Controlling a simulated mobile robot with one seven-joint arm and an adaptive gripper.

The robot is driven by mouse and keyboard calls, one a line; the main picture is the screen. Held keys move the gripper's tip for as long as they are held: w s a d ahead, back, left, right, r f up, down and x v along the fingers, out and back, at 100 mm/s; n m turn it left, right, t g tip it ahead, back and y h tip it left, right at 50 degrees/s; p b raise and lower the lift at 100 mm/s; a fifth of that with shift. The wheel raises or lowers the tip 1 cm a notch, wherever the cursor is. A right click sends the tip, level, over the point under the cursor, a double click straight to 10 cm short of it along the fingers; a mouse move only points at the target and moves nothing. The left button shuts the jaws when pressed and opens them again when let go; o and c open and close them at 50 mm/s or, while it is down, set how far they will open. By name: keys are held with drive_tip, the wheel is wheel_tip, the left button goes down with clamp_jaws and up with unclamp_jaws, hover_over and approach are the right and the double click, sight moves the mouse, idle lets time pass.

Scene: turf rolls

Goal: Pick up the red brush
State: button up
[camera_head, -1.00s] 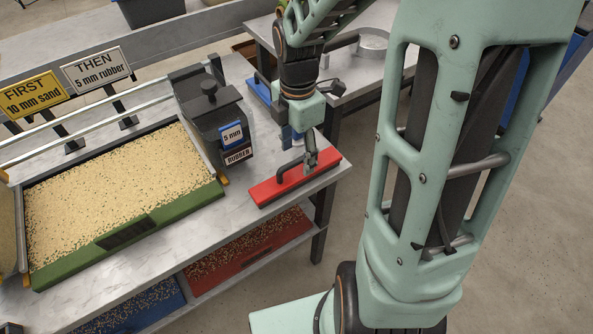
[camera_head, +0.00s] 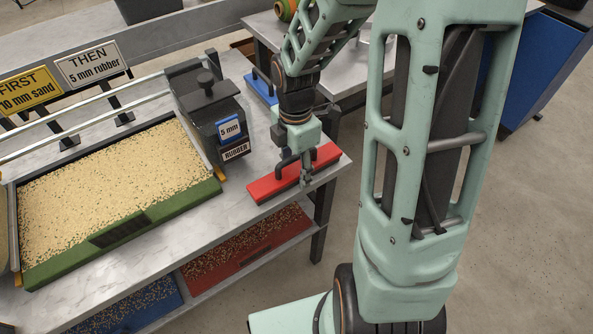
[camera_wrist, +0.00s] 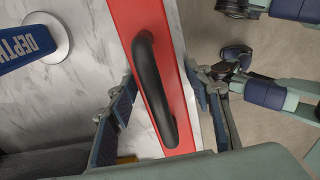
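The red brush (camera_head: 268,188) lies on the grey bench top near its right end. It is a long red block with a black arched handle along its top. In the wrist view the red brush (camera_wrist: 127,18) runs from the top toward the bottom, with the black handle (camera_wrist: 148,75) in the middle. My gripper (camera_head: 304,178) is over the brush in the head view. In the wrist view my gripper (camera_wrist: 163,88) is open, one finger on each side of the brush and its handle. I see gaps between the fingers and the handle.
A dark hopper (camera_head: 208,110) labelled 5 mm rubber stands left of the brush. A green-edged tray (camera_head: 150,222) of pale granules is further left. A blue tool (camera_head: 262,88) lies behind. Red (camera_head: 245,254) and blue (camera_head: 125,314) bins sit on the lower shelf.

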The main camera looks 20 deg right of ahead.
drive_tip(key=c, duration=0.9)
drive_tip(key=shift+r, duration=0.1)
